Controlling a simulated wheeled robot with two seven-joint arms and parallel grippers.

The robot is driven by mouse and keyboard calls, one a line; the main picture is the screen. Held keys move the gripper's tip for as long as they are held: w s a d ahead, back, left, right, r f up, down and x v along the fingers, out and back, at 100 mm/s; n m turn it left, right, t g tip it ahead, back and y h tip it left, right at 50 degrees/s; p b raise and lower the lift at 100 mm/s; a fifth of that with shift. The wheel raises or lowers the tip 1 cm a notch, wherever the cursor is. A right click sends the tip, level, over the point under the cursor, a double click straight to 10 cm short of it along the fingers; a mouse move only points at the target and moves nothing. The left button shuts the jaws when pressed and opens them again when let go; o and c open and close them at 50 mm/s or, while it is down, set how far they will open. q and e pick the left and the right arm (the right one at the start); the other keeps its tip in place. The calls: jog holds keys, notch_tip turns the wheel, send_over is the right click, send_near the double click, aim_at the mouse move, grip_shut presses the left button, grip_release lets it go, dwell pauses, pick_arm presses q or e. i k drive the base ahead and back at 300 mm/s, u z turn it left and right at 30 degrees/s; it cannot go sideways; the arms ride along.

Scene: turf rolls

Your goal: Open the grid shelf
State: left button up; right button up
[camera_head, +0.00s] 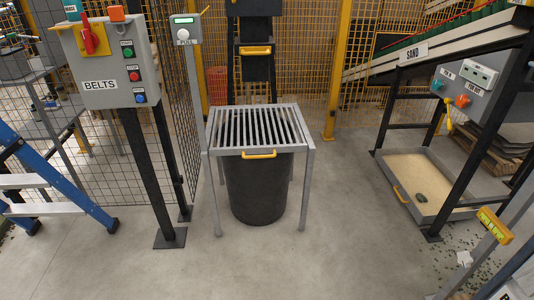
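The grid shelf (260,127) is a grey metal grate of parallel bars on thin grey legs, standing in the middle of the view. Its top lies flat. A yellow handle (259,155) is on its front edge. A black bin (256,189) stands on the floor under the grate. Neither of my grippers shows in the head view.
A grey control box (109,92) labelled BELTS stands on a black post at left, beside a blue ladder (27,158). A sand tray (418,166) lies under the SAND conveyor at right. The concrete floor (330,240) before the shelf is clear.

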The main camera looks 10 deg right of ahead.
aim_at(225, 151)
jog(key=u, duration=0.25)
jog(key=i, duration=1.8)
jog(key=z, duration=0.55)
